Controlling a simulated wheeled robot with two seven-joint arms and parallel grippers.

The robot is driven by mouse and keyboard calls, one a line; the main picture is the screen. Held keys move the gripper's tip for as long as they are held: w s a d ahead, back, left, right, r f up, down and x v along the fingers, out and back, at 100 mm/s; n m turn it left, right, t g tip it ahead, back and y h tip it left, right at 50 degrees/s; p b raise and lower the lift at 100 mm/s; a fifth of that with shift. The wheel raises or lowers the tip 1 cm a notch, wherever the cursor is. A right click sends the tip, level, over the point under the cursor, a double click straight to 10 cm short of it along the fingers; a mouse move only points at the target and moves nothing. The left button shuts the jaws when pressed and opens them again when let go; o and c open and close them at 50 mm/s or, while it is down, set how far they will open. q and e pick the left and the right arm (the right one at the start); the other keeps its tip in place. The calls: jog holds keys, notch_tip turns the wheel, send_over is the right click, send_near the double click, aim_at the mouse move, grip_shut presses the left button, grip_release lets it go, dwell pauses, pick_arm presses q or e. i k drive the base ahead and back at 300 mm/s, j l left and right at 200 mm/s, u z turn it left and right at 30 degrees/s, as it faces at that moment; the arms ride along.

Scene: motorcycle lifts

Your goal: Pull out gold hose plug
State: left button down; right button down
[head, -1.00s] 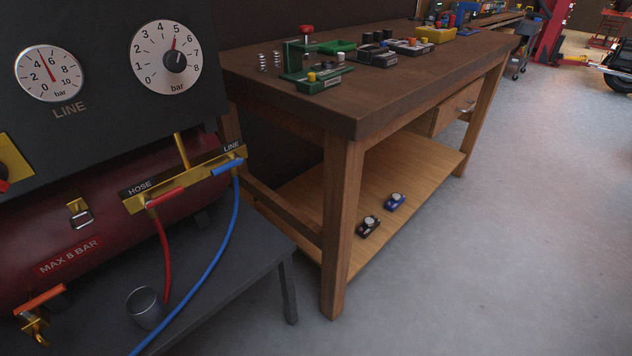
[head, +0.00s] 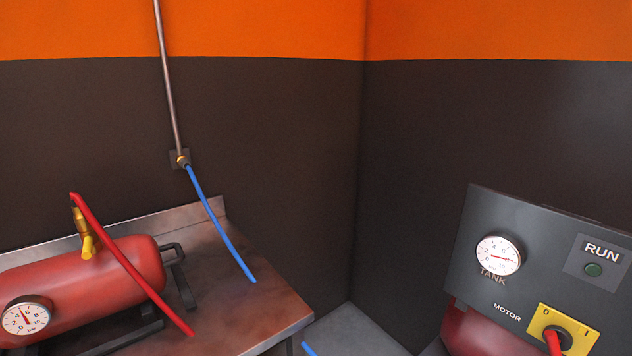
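A small gold fitting (head: 183,160) sits on a dark wall plate at the lower end of a metal pipe, and a blue hose (head: 220,225) runs from it down to the right. Another gold fitting (head: 81,222) stands upright on a red tank (head: 130,270) at left, with a yellow lever below it. A red hose (head: 130,265) runs from its top down across the tank. I cannot tell which fitting is the gold hose plug. Neither gripper is in view.
The tank, with a round gauge (head: 26,318), rests on a metal bench (head: 245,313) against the dark wall. A grey panel (head: 545,255) with a TANK gauge, green RUN lamp and red-yellow MOTOR switch stands at right. A blue piece (head: 308,349) shows beyond the bench's edge.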

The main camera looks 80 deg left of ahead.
aim_at(82, 224)
jog(key=j+u, duration=0.15)
jog(key=u, duration=3.7)
jog(key=j, duration=0.1)
